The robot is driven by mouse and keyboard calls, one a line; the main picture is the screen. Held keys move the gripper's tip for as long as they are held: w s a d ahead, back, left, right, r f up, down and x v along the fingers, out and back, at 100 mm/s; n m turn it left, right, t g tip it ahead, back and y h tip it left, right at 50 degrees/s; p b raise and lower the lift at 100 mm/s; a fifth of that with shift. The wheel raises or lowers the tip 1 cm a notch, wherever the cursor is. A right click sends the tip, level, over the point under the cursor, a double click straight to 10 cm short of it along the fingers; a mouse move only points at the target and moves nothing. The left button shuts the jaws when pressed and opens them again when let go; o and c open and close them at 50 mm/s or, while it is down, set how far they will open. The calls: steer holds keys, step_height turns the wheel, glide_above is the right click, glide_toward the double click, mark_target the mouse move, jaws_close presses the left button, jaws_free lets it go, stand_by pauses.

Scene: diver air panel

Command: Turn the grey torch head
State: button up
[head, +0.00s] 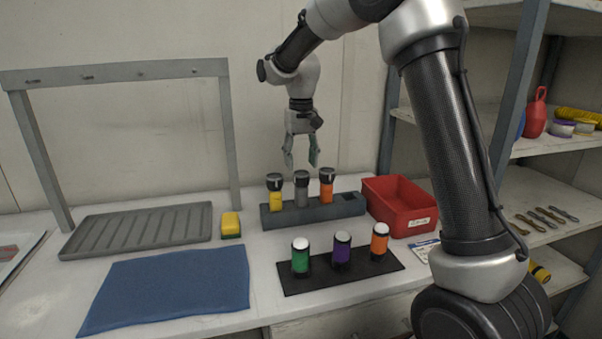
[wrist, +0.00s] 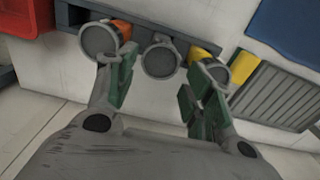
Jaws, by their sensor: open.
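The grey torch (head: 302,190) stands upright in a dark grey rack (head: 342,206), between a yellow torch (head: 275,191) on its left and an orange torch (head: 327,186) on its right. Its round dark head (wrist: 160,58) shows in the wrist view, between the orange torch (wrist: 104,40) and the yellow torch (wrist: 205,56). My gripper (head: 301,160) is open and empty, pointing down above the grey torch and apart from it. In the wrist view my fingers (wrist: 160,80) are spread wide, with the grey head beyond and between their tips.
A red bin (head: 400,207) stands right of the rack. In front, a black mat (head: 345,278) holds green, purple and orange cylinders. A blue cloth (head: 165,288), a ribbed tray (head: 140,230) under a grey frame and a yellow sponge (head: 231,225) lie to the left.

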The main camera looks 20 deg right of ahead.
mark_target(301, 172)
step_height(301, 172, up, 7)
steer(key=shift+f, duration=0.15)
